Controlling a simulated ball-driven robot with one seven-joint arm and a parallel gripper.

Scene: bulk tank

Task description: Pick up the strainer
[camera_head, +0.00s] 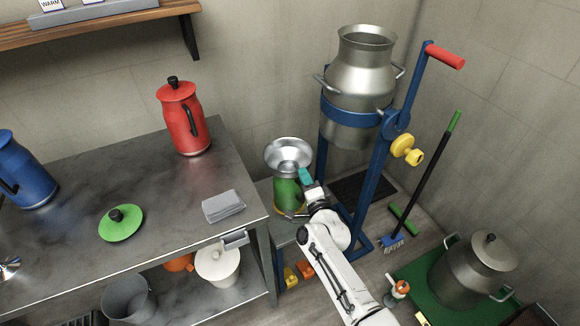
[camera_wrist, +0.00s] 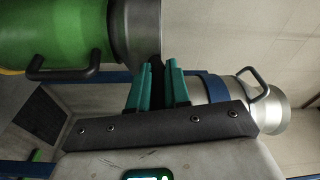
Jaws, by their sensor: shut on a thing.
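The strainer (camera_head: 288,153), a shiny metal bowl, sits over the mouth of a green can (camera_head: 287,193) beside the table. I cannot tell whether it rests on the can or is slightly raised. In the wrist view the strainer's grey side (camera_wrist: 136,28) is directly beside the green can (camera_wrist: 55,25). My gripper (camera_head: 305,174) is at the strainer's right side. Its teal fingers (camera_wrist: 157,76) also show in the wrist view, shut on a dark part at the strainer's edge. The fingers partly hide that part.
A large metal can (camera_head: 360,72) hangs in a blue stand (camera_head: 372,190) just right of my gripper. The metal table (camera_head: 165,215) at left holds a red can (camera_head: 183,118), a green lid (camera_head: 121,222) and a grey cloth (camera_head: 223,206). A broom (camera_head: 430,175) leans farther right.

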